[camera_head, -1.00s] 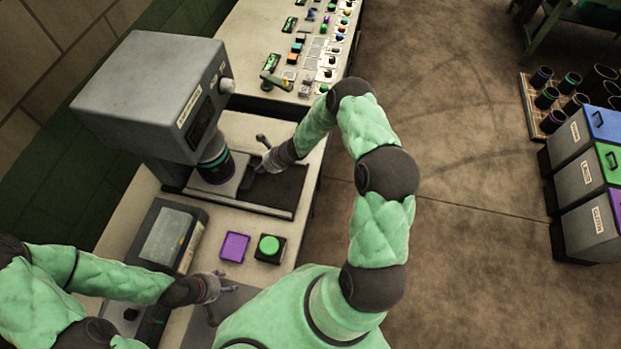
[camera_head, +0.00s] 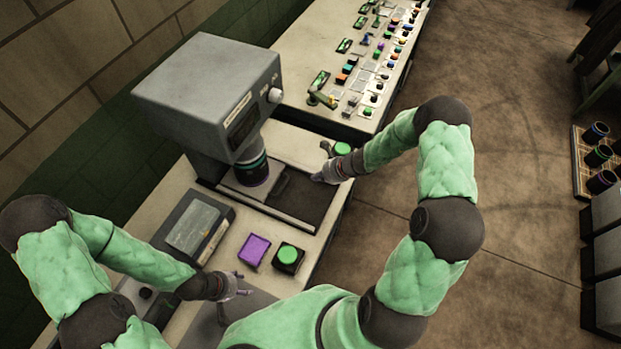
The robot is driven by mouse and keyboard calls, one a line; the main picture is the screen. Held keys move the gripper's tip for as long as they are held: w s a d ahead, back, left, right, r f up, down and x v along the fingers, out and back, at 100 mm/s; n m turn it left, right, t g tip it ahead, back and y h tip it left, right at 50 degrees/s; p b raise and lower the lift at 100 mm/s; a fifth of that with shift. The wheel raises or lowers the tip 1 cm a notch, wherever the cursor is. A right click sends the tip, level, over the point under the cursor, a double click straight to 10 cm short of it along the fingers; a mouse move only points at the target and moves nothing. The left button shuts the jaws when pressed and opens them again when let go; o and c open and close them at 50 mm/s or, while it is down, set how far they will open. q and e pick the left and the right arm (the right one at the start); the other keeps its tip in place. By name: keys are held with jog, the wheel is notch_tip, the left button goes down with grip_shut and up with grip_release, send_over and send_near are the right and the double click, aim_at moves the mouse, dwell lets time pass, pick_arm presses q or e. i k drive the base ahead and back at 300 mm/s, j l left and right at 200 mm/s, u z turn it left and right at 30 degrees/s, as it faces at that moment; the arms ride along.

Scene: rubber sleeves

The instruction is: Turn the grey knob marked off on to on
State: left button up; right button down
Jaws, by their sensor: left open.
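A light grey knob (camera_head: 275,95) sticks out of the front face of the grey press-like machine (camera_head: 205,85), near its right edge. Any off or on marking is too small to read. My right gripper (camera_head: 321,163) is open and empty beside the far right end of the machine's dark bed, below and to the right of the knob and apart from it. My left gripper (camera_head: 234,303) is open and empty over the near end of the bench, well away from the knob.
On the bench stand a purple pad (camera_head: 254,249), a green button (camera_head: 288,254) and a grey box (camera_head: 193,228). Another green button (camera_head: 343,148) is close by my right gripper.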

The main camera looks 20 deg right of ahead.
aim_at(274, 95)
jog(key=k+l, duration=0.35)
jog(key=l, duration=0.15)
jog(key=k+l, duration=0.4)
jog(key=l, duration=0.1)
